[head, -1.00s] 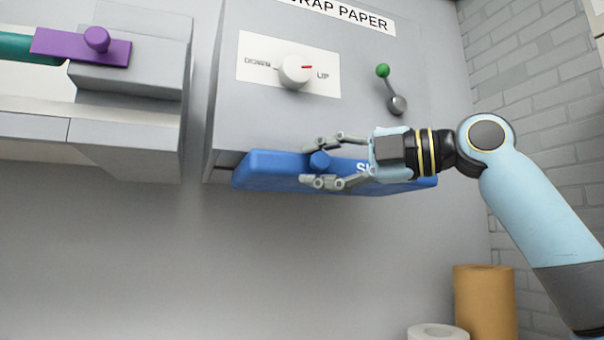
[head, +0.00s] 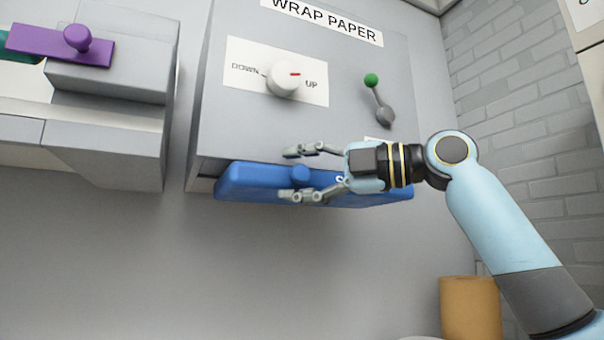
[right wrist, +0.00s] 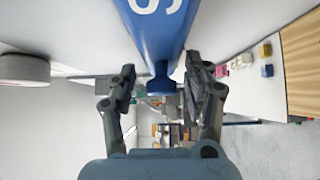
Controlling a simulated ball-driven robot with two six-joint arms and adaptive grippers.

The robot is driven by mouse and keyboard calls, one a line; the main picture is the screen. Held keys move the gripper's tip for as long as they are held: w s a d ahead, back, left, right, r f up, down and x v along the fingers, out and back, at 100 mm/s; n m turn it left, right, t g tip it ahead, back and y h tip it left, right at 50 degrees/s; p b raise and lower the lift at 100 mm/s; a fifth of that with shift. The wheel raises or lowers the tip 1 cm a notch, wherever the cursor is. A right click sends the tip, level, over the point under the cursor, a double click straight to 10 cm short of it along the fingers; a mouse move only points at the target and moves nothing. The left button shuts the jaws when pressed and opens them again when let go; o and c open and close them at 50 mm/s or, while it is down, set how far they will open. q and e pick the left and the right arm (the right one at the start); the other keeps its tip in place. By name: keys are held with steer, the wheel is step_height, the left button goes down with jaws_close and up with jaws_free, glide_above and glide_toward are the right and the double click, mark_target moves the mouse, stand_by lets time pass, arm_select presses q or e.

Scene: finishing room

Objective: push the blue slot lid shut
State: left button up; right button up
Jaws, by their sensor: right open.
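The blue slot lid (head: 250,182) sticks out along the lower front edge of the grey wrap paper cabinet (head: 225,135). It carries a round blue knob (head: 300,175) and white lettering, mostly hidden by my gripper. My right gripper (head: 291,173) comes from the right and is open, one finger above the knob and one below it in the head view. In the right wrist view, the knob (right wrist: 159,86) lies between the two spread fingers, with visible gaps on both sides. The lid's underside or face (right wrist: 155,30) fills the top middle there. My left gripper is not seen.
Above the lid are a white dial (head: 282,78) marked DOWN and UP and a green-tipped lever (head: 378,98). A grey unit with a purple slider (head: 65,47) stands at left. A brown roll (head: 470,305) stands low at right. The space below the lid is clear.

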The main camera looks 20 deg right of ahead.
mark_target(337, 172)
steer(key=v, duration=0.7)
steer(key=shift+s+d, duration=0.15)
steer(key=shift+d, duration=0.05)
stand_by(0.4)
